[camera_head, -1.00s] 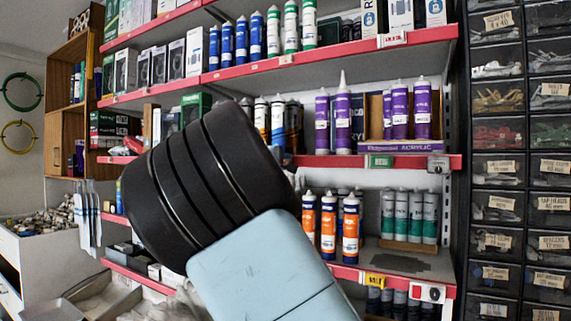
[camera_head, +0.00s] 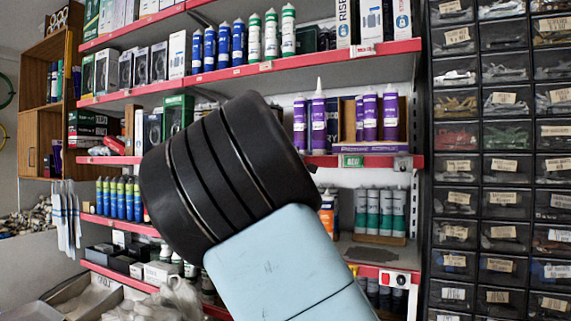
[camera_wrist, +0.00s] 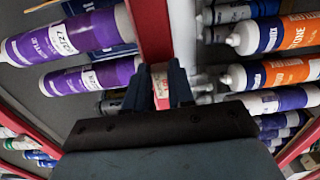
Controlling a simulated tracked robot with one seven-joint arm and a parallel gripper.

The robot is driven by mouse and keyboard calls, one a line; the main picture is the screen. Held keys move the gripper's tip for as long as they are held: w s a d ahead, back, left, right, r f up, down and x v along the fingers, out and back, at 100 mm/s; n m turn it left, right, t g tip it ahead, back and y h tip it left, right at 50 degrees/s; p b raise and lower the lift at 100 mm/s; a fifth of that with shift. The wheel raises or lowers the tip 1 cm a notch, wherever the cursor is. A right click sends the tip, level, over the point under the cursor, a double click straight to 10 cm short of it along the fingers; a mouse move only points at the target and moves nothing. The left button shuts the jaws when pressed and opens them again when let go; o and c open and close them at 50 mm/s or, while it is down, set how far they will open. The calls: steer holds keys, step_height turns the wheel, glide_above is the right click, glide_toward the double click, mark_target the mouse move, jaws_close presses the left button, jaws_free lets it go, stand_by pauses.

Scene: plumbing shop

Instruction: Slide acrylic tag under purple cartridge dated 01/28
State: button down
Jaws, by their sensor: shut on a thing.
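Purple cartridges (camera_head: 318,122) stand upright on the middle shelf in the head view, two in front and several more at the right by a purple acrylic box. In the wrist view two purple cartridges (camera_wrist: 65,38) (camera_wrist: 92,77) lie at the left of the picture. I cannot read a date on any of them. My gripper (camera_wrist: 160,84) is at the red shelf edge, its fingers shut on a small whitish-pink tag (camera_wrist: 160,90). The tag's print is too small to read. My wrist and arm hide the gripper in the head view.
The red shelf edge (camera_wrist: 150,30) runs down the wrist view, with orange-and-blue cartridges (camera_wrist: 285,73) on its right. Drawer cabinets (camera_head: 500,160) stand at the right.

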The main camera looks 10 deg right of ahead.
steer(key=shift+s+f, duration=0.1)
steer(key=shift+f, duration=0.15)
steer(key=c, duration=1)
jaws_free()
steer(key=shift+o, duration=0.2)
steer(key=shift+r, duration=0.1)
steer(key=v, duration=1.3)
steer(key=shift+s, duration=0.15)
steer(key=shift+a, duration=0.1)
